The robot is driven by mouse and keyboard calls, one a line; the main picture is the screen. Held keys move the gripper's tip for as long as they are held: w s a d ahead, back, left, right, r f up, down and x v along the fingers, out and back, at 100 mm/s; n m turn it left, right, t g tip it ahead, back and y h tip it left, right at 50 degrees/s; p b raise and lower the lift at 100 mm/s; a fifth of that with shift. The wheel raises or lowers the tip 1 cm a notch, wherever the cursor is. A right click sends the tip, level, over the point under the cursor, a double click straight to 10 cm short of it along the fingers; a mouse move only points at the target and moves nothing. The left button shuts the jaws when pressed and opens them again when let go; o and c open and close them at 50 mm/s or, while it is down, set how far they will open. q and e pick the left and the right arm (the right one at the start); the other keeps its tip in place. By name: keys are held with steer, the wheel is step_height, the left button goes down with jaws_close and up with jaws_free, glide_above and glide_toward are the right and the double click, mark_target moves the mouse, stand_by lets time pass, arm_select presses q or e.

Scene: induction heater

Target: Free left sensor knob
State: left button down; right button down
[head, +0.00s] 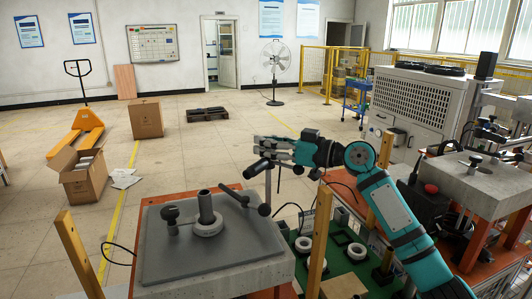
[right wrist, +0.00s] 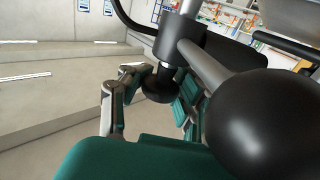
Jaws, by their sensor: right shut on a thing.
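My right gripper (head: 264,152) is above and behind the far right edge of the grey plate (head: 215,252). In the right wrist view its fingers (right wrist: 145,90) are closed around a small black knob (right wrist: 160,88), which sits under a dark cylinder (right wrist: 180,38). A grey rod (right wrist: 202,65) runs from that cylinder towards a large black ball (right wrist: 262,122) close to the camera. In the head view a dark cylinder (head: 257,167) shows at the fingertips; the knob itself is not clear there. My left gripper is not in view.
On the plate stand a grey post with a ring (head: 206,212), a dark ball on a post (head: 170,214) and a dark bar with a knobbed end (head: 235,195). Wooden posts (head: 318,240) flank the table. A second machine (head: 470,180) is at right.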

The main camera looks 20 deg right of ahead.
steer(key=shift+f, duration=0.15)
steer(key=c, duration=1.5)
jaws_free()
steer(key=o, duration=0.6)
steer(key=shift+s+d, duration=0.25)
steer(key=shift+w+a, duration=0.1)
steer(key=v, duration=1.2)
